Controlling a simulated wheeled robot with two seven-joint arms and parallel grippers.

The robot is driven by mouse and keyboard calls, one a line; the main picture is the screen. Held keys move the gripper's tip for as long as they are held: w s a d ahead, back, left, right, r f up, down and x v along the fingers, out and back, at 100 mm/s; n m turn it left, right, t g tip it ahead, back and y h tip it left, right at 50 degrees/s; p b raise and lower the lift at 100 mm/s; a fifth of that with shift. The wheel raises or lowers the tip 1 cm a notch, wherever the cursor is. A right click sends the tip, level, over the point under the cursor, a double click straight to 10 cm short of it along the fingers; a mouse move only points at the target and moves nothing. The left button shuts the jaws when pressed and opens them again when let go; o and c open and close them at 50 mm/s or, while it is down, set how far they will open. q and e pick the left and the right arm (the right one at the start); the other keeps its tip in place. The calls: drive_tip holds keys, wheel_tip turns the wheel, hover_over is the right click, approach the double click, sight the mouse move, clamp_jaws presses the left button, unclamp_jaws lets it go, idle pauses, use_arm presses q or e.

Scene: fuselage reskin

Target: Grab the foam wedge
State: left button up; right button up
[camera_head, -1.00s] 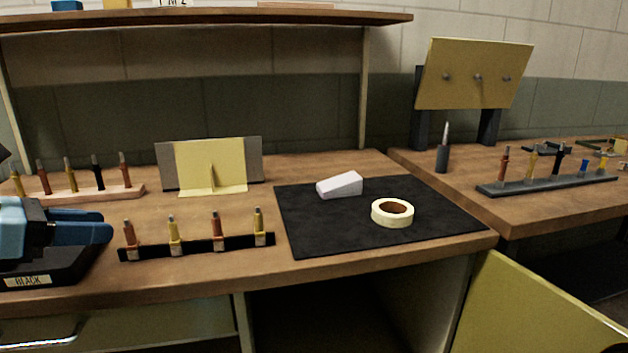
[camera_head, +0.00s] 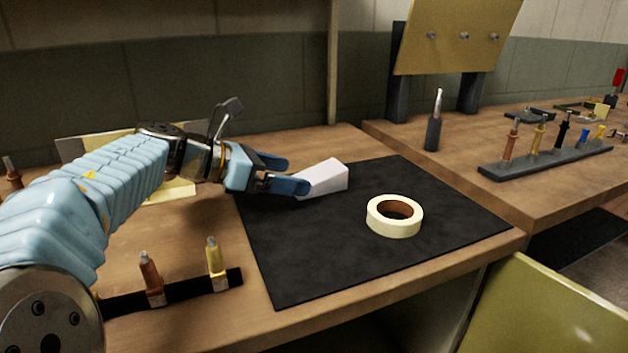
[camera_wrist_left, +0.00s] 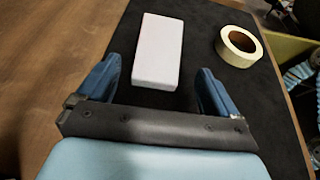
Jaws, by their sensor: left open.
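The white foam wedge (camera_head: 324,178) lies on the black mat (camera_head: 300,255), near its back left part. My left gripper (camera_head: 290,175) is open at the wedge's left end, its blue fingers pointing toward it. In the left wrist view the wedge (camera_wrist_left: 158,52) lies ahead of and between the two spread fingers of the left gripper (camera_wrist_left: 155,92). Its near end is about level with the fingertips, with a gap on both sides. The right gripper is not in view.
A roll of cream tape (camera_head: 394,216) lies on the mat to the right of the wedge. A black strip (camera_head: 180,293) with upright fasteners is at the front left. A tool rack (camera_head: 545,162) stands on the right bench. The mat's front is clear.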

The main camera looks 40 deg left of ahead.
sight(311, 176)
use_arm(q)
drive_tip(key=x, duration=0.6)
drive_tip(key=shift+a+r, duration=0.1)
drive_tip(key=shift+r, duration=0.1)
drive_tip(key=shift+c, duration=0.2)
drive_tip(key=c, duration=1)
